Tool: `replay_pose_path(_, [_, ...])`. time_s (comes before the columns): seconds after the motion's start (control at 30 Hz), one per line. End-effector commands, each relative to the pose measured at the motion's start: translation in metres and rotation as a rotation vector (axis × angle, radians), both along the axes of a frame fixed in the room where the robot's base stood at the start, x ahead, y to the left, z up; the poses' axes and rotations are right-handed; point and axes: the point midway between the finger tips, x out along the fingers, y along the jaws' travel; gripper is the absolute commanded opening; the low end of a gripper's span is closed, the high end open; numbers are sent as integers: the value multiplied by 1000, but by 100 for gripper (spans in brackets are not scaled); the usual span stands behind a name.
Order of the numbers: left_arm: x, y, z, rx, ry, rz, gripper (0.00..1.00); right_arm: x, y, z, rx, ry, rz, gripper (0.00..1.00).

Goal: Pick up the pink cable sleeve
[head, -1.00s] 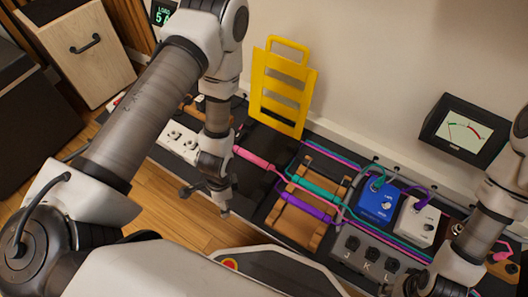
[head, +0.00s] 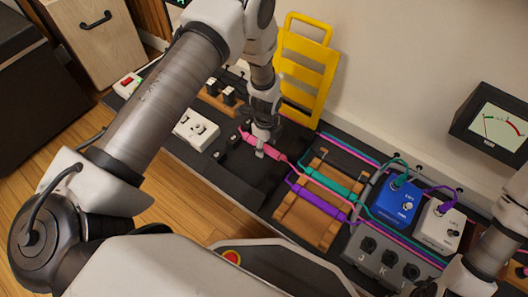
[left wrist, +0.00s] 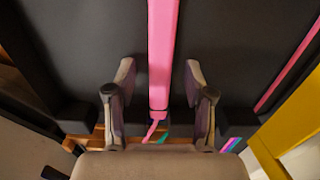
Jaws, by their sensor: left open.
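The pink cable sleeve (head: 272,152) lies across the black board, left of the wooden block with the teal and purple sleeves. My left gripper (head: 261,152) is over it and hides part of it. In the left wrist view the pink sleeve (left wrist: 162,45) runs between the two spread fingers of the left gripper (left wrist: 160,80), with a gap on each side. The left gripper is open and not closed on the sleeve. My right arm shows at the lower right; its fingers are too cut off to read.
A yellow slotted rack (head: 305,75) stands behind the left gripper against the wall. The wooden block (head: 298,212) holds the teal sleeve (head: 328,181) and purple sleeve (head: 318,203). A blue pedal (head: 397,202) and white pedal (head: 440,225) stand to the right. A white socket strip (head: 196,130) lies left.

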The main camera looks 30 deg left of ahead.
Motion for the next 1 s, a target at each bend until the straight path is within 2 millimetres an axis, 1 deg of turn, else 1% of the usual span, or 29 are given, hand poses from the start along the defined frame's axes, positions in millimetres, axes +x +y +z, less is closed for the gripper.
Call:
replay_pose_path(0.03, [1,0,-4,0,-1,0,53,0,0,-3,0,-1,-1,40])
replay_pose_path(0.2, [0,0,-2,0,-1,0,53,1,0,0,0,-2,-1,40])
replay_pose_path(0.23, [0,0,-2,0,-1,0,46,1,0,0,0,-2,-1,40])
replay_pose_path(0.27, [0,0,-2,0,-1,0,35,1,0,0,0,-2,-1,40])
replay_pose_path(0.3, [0,0,-2,0,-1,0,21,1,0,0,0,-2,-1,40])
replay_pose_path(0.37, [0,0,-2,0,-1,0,0,1,0,0,0,-2,-1,40])
replay_pose_path(0.67, [0,0,-2,0,-1,1,0,0,0,0,0,-1,-1,40])
replay_pose_path(0.77, [1,0,5,0,-2,1,0,0,0,4,0,-1,0,40])
replay_pose_path(0.87, [1,0,24,0,-3,1,0,0,0,17,0,1,1,40])
replay_pose_path(1.0, [1,0,62,0,-3,1,0,-1,1,39,1,3,6,40])
